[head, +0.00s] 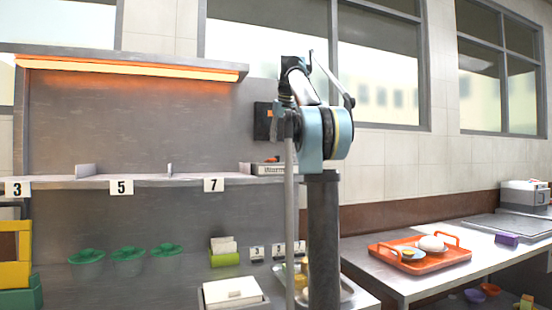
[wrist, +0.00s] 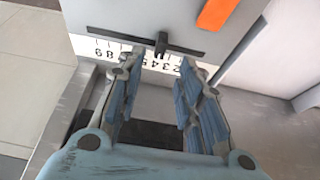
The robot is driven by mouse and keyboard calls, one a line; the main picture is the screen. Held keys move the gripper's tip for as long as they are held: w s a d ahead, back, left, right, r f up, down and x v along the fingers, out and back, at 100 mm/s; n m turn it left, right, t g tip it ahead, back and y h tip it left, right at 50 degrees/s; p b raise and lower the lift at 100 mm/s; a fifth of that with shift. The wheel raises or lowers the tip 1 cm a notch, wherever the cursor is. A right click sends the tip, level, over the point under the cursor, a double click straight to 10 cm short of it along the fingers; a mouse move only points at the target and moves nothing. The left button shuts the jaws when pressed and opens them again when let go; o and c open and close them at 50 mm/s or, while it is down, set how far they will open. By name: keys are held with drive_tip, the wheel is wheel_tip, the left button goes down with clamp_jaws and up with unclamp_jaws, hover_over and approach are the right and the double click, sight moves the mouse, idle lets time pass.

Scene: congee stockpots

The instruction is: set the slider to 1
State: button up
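In the wrist view the slider's dark knob (wrist: 162,44) sits in a thin black slot (wrist: 118,36) on a grey panel. A white number strip (wrist: 152,62) runs along the slot, partly hidden by my fingers. The knob is around the middle of the slot. My gripper (wrist: 157,72) is open, with its two blue-padded fingers apart and the knob just beyond the gap between their tips. I see no contact. In the head view my arm hides the gripper.
An orange bar (wrist: 217,12) is on the panel above the slot. In the head view a dark wall box (head: 263,122) is behind my arm. A shelf (head: 145,181) with number tags is on the left. An orange tray (head: 383,256) lies on the right counter.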

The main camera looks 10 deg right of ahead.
drive_tip(key=x, duration=0.8)
drive_tip(key=shift+f, duration=0.1)
clamp_jaws()
